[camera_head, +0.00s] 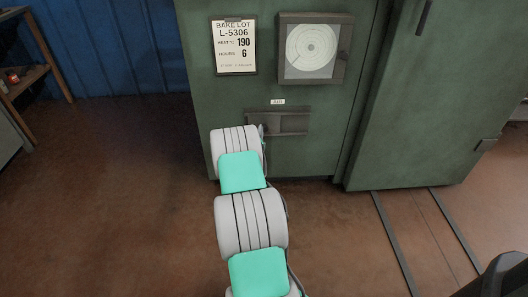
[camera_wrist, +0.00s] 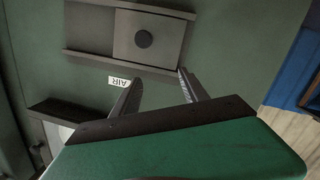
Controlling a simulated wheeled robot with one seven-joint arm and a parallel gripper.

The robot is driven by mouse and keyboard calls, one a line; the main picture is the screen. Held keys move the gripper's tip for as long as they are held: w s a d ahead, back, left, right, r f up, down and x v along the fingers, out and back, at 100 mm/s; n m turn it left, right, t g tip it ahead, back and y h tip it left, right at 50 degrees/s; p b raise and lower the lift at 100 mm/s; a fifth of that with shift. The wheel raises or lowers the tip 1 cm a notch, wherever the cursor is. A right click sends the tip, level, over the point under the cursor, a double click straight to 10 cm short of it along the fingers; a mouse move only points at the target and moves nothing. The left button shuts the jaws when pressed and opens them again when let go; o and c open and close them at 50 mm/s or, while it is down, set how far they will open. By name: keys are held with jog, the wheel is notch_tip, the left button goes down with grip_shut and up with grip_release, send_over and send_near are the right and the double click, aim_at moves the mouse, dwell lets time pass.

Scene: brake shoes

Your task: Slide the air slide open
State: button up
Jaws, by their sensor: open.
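The air slide is a dark metal track (camera_head: 280,110) low on the green cabinet front, under a small white AIR label (camera_head: 278,102). In the wrist view, the slide plate (camera_wrist: 124,48) with a round dark knob (camera_wrist: 143,39) sits at the right part of the track (camera_wrist: 130,70). A plain dark grey area (camera_wrist: 88,27) fills the track's left part. My gripper (camera_wrist: 160,76) is open and empty, its two fingers apart and pointing toward the track near the plate, short of the knob.
A chart recorder (camera_head: 312,50) and a bake lot card (camera_head: 234,47) hang above the track. A large green door (camera_head: 430,90) stands at the right with a handle (camera_head: 487,144). Floor rails (camera_head: 397,240) run below it. A shelf (camera_head: 35,60) is at far left.

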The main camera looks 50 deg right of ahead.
jog(key=h+b, duration=0.1)
send_near(265, 131)
jog(key=d, duration=0.1)
jog(key=b+x, duration=0.1)
jog(key=x, duration=0.2)
jog(key=b+x, duration=0.1)
jog(key=x, duration=0.3)
jog(key=shift+w+r, duration=0.1)
jog(key=shift+w, duration=0.3)
jog(key=shift+w+d+r+t, duration=0.2)
jog(key=shift+w+d+t, duration=0.1)
jog(key=shift+w+d, duration=0.05)
grip_shut()
